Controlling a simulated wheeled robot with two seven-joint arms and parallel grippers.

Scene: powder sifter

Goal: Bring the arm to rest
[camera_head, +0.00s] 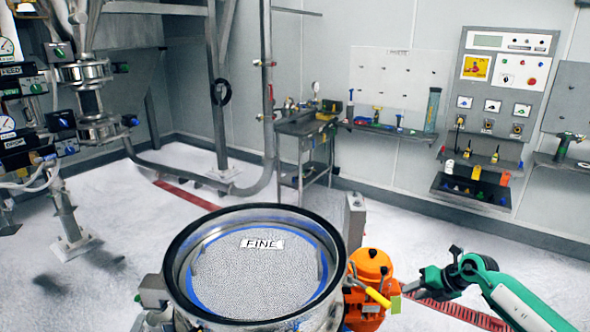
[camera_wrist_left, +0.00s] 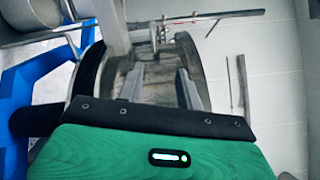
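My left gripper (camera_wrist_left: 158,80) shows in the left wrist view beyond its green housing. Its two grey fingers stand apart with nothing seen held between them; it is not visible in the head view. My right arm comes in from the right in the head view, green and white. My right gripper (camera_head: 412,287) is at its dark end, just right of the orange motor; its fingers are too small to read. The round sifter (camera_head: 178,262) has a black rim, a blue ring and a mesh labelled FINE.
The orange motor (camera_head: 372,268) with a yellow handle is at the sifter's right side. A metal cart (camera_head: 305,130) stands at the back, near wall shelves with tools (camera_head: 478,172). Valves and pipes (camera_head: 90,100) stand at left. A blue object (camera_wrist_left: 45,85) is left in the wrist view. Open floor lies between.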

